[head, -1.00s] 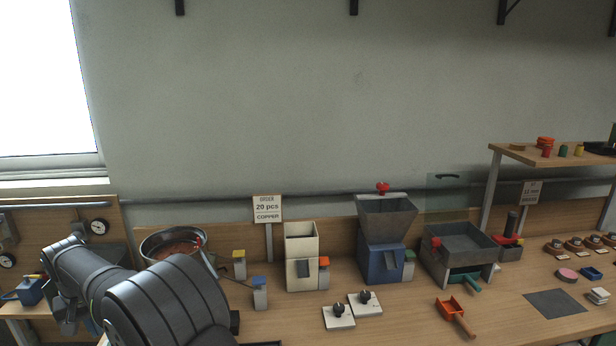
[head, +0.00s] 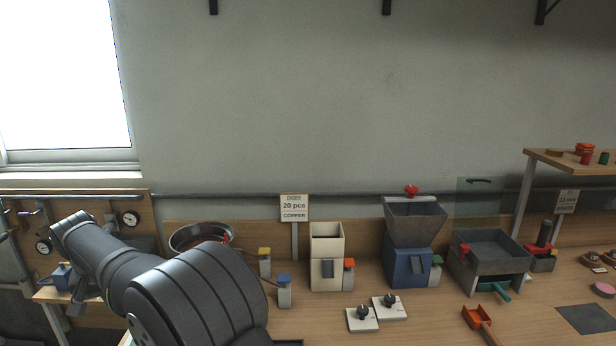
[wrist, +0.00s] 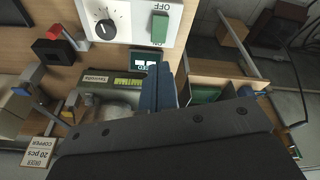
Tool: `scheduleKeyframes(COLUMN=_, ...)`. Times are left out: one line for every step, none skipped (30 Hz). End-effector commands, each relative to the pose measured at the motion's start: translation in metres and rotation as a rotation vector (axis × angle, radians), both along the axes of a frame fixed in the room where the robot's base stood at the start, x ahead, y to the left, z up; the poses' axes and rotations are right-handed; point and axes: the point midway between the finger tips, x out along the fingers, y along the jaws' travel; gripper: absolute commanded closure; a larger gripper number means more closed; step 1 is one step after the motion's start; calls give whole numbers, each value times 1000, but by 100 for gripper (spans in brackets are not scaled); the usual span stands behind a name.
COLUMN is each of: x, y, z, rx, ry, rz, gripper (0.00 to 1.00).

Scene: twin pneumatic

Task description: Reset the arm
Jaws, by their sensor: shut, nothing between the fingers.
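My arm (head: 190,290) reaches from the bottom of the head view toward the left, its wrist near the wall gauges. My gripper (wrist: 160,80) shows in the wrist view as two dark blue fingers close together, shut and empty. They point at a white control panel (wrist: 130,20) with a black dial and a green switch marked OFF. A small lit display lies just beyond the fingertips. Whether the fingers touch anything I cannot tell. In the head view the fingertips are not clearly visible.
The bench holds a steel bowl (head: 201,238), a cream dispenser (head: 327,258), a blue hopper machine (head: 408,262), a grey tray (head: 488,250) and an orange scoop (head: 478,318). Two white dial plates (head: 362,319) lie in front. An order sign (head: 294,208) stands behind. A shelf (head: 570,160) is at right.

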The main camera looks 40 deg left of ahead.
Motion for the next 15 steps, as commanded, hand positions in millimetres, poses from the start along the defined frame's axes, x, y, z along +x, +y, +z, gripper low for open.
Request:
scheduleKeyframes(x=-4, y=-4, z=10, rx=17, ry=-14, rz=-22, gripper=100)
scheduleKeyframes(x=-5, y=-6, z=15, rx=28, ry=-22, rz=-38, gripper=100)
scheduleKeyframes(x=-7, y=-9, z=22, rx=41, ry=-33, rz=-59, gripper=100)
scheduleKeyframes(x=-8, y=-11, z=27, rx=52, ry=-39, rz=-77, gripper=100)
scheduleKeyframes(x=-9, y=-13, z=32, rx=63, ry=-47, rz=-92, gripper=100)
scheduleKeyframes(x=-10, y=-16, z=39, rx=78, ry=-56, rz=-113, gripper=100)
scheduleKeyframes(x=-12, y=-18, z=44, rx=89, ry=-64, rz=-128, gripper=100)
scheduleKeyframes(x=-13, y=-20, z=49, rx=101, ry=-69, rz=-144, gripper=100)
scheduleKeyframes(x=-14, y=-23, z=55, rx=117, ry=-78, rz=-164, gripper=100)
scheduleKeyframes(x=-14, y=-25, z=60, rx=128, ry=-82, rz=-179, gripper=100)
scheduleKeyframes(x=-15, y=-27, z=64, rx=140, ry=-88, rz=-192, gripper=100)
scheduleKeyframes(x=-17, y=-30, z=69, rx=153, ry=-93, rz=-209, gripper=100)
scheduleKeyframes(x=-17, y=-31, z=73, rx=164, ry=-97, rz=-221, gripper=100)
scheduleKeyframes(x=-18, y=-33, z=77, rx=173, ry=-101, rz=-232, gripper=100)
scheduleKeyframes(x=-18, y=-35, z=80, rx=184, ry=-105, rz=-244, gripper=100)
